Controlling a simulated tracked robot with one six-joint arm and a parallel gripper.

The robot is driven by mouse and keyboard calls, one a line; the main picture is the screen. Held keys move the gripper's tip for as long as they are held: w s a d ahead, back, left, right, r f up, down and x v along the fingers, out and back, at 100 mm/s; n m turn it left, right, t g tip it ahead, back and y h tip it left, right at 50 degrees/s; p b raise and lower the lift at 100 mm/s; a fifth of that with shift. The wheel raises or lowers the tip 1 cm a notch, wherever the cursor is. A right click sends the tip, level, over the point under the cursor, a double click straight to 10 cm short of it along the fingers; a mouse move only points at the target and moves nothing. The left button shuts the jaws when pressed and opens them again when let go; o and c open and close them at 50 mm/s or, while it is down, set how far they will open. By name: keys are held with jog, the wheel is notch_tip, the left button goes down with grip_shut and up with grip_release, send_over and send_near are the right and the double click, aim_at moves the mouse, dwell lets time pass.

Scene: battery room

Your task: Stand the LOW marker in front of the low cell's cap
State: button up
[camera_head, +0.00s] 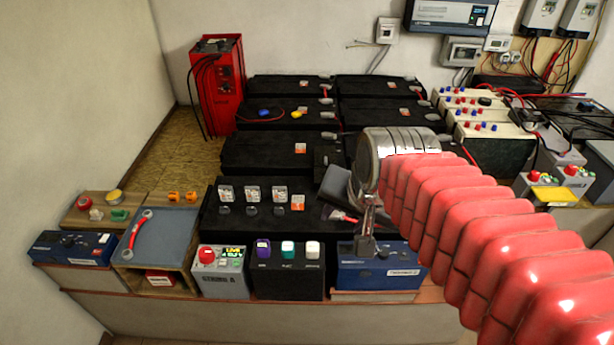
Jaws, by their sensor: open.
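My red ribbed arm comes in from the right, and my gripper (365,243) hangs at its metal end above the blue box at the front. I see nothing between its fingers. Three clear, square-topped caps (252,193) stand in a row on the black battery (330,212) left of my gripper, with small dark round pieces in front of them. A small orange-and-white label (298,203) sits right of that row. I cannot read which cell is low. No piece is legibly marked LOW; two small orange pieces (182,197) stand at the left, behind the grey-blue mat.
A grey box with a red button and green display (220,268), a black box with purple, teal and white tops (288,270) and a blue box (385,272) line the front edge. A wrench (138,233) lies on the mat (165,235). More black batteries stand behind.

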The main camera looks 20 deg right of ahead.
jog(key=s+a+n, duration=0.3)
jog(key=s+n, duration=0.3)
jog(key=n, duration=0.1)
jog(key=shift+r, duration=0.15)
jog(key=shift+a, duration=0.1)
dwell(1.0)
